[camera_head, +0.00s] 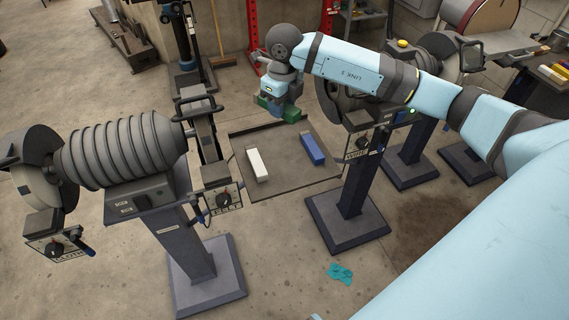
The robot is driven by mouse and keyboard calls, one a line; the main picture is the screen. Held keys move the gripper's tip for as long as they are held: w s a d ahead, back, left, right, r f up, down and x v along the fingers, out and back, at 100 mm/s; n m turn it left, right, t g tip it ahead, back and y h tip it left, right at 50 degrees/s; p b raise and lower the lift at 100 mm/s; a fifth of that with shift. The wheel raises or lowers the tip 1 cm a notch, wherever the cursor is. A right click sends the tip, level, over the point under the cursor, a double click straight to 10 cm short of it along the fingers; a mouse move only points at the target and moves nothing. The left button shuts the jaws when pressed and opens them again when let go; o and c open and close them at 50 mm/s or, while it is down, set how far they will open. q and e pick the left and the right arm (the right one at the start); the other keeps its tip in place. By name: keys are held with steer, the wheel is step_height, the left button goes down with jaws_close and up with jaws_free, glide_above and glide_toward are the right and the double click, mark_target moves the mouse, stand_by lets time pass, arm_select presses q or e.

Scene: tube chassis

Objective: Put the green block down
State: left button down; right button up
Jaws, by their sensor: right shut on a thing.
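My right arm, light blue, reaches in from the right. Its gripper (277,104) points down near the far edge of a flat dark tray or mat (285,182). The gripper is shut on the green block (291,114), which shows only in part below the gripper body. I cannot tell how far the block is above the surface. A white block (257,165) lies on the left of the tray and a blue block (313,149) on the right, apart from each other. My left gripper is not in view.
A grey ribbed machine on a pedestal (120,150) stands on the left. Another pedestal machine (352,185) stands close to the tray's right, under my arm. A teal patch (340,272) lies on the floor in front. The tray is bare between the blocks.

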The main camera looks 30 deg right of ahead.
mark_target(286, 162)
steer(key=f+m, duration=0.2)
steer(key=f, duration=0.5)
steer(key=w+d+f+m, duration=0.1)
steer(key=f+m, duration=0.1)
steer(key=f, duration=0.5)
steer(key=d+f+m, duration=0.1)
steer(key=f+m, duration=0.1)
steer(key=f, duration=0.5)
steer(key=shift+w+d+g+b, duration=0.15)
steer(key=shift+d+g+b, duration=0.05)
steer(key=shift+g+b, duration=0.15)
steer(key=shift+f, duration=0.15)
steer(key=o, duration=0.9)
steer(key=shift+o, duration=0.2)
step_height(286, 162, up, 12)
